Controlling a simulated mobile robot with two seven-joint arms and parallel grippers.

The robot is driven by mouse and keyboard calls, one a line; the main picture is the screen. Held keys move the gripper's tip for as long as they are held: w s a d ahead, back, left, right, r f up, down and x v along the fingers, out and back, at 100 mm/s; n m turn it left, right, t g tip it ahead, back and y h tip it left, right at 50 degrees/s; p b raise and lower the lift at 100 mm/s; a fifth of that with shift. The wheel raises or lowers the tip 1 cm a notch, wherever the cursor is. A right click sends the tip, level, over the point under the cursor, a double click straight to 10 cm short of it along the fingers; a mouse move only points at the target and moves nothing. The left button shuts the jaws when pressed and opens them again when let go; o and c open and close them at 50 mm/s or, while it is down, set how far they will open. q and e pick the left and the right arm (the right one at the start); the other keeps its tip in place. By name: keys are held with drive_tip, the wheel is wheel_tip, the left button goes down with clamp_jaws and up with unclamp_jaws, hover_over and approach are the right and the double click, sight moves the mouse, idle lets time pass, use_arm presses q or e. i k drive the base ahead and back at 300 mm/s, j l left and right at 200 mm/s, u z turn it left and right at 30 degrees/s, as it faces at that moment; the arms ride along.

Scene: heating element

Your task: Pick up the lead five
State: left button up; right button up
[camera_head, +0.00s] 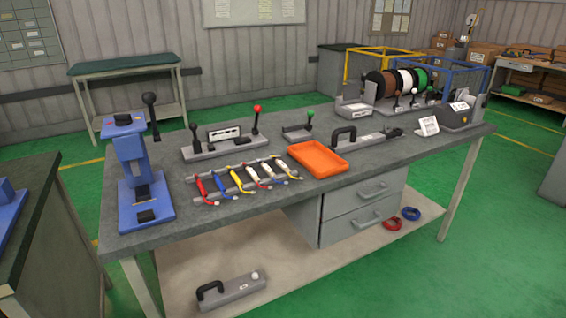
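Several leads lie side by side across a grey rack (192,200) on the workbench. All rest on the rack. Neither of my grippers is in view.
An orange tray (318,173) stands right of the rack. A blue press (134,170) stands on the left. A grey fixture with red-knobbed lever (225,147) is behind the leads. Wire spools (403,80) stand at the back right.

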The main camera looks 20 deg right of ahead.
sight(268, 170)
drive_tip(key=i+l+z, duration=0.15)
drive_tip(key=l, duration=0.25)
drive_tip(key=i+l+z, duration=0.15)
drive_tip(key=i+l, duration=0.15)
drive_tip(key=i+l+u, duration=0.1)
drive_tip(key=l+u, duration=0.55)
drive_tip(key=u, duration=0.15)
drive_tip(key=l+u, duration=0.25)
drive_tip(key=l, duration=1.3)
drive_tip(key=k+l+u, duration=0.1)
drive_tip(key=l, duration=0.65)
drive_tip(key=k+l+u, duration=0.1)
drive_tip(key=l, duration=0.7)
